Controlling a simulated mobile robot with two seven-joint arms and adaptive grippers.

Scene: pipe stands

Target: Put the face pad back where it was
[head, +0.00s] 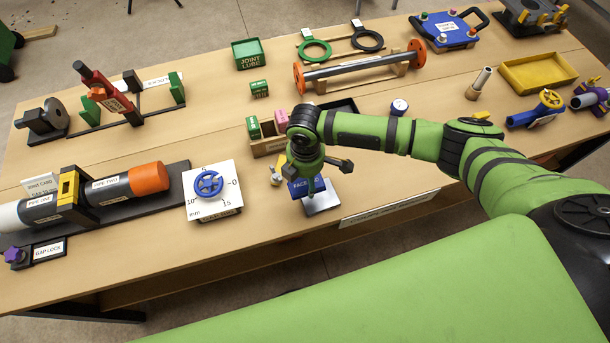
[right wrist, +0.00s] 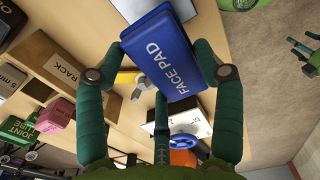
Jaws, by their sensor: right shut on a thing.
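The face pad (head: 303,188) is a blue block with white lettering. My right gripper (head: 316,165) is shut on it and holds it over the front part of the table; the pad fills the space between the fingers in the right wrist view (right wrist: 168,55). A pale metallic plate (head: 324,204) shows just below the pad in the head view; I cannot tell whether they touch. The wooden rack (head: 268,148) stands behind and to the left of the pad, with a green and a pink block at it. A green gripper, apparently my left (right wrist: 303,50), is partly visible at the right edge of the wrist view.
A white dial board with a blue handwheel (head: 209,184) stands left of the pad. A small yellow and silver item (head: 277,172) lies close by the pad. A pipe assembly (head: 110,190) lies at the far left. Bare table lies right of my gripper, behind the front label.

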